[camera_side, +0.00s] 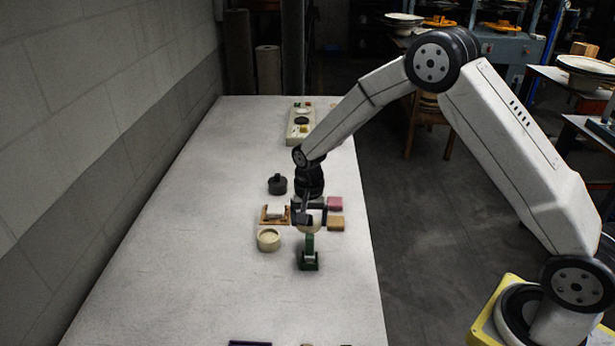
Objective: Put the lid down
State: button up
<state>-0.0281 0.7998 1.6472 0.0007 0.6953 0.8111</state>
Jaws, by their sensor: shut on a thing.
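My gripper (309,214) points down over the table and is shut on a small, pale, rounded thing, which I take to be the lid (314,227). My fingers hide much of it. A green stand-like piece (309,262) is directly below it in the picture; I cannot tell whether the two touch. A round cream pot (268,240) stands to the left of my gripper, its top showing a rim and a recess. A dark round piece with a knob (277,184) stands farther back on the left.
A small wooden rack (267,219) is just left of my gripper. A pink block (335,203) and a tan block (335,224) lie close on the right.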

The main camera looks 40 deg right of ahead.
aim_at(301, 240)
jog(key=shift+w+f, duration=1.25)
jog(key=shift+f, duration=0.25)
jog(key=shift+f, duration=0.1)
jog(key=shift+w+f, duration=0.15)
jog(key=shift+f, duration=0.05)
jog(key=shift+w+f, duration=0.15)
jog(key=shift+f, duration=1.4)
jog(key=shift+f, duration=0.1)
jog(key=o, duration=0.9)
notch_tip(301, 240, up, 12)
jog(key=shift+r, duration=0.15)
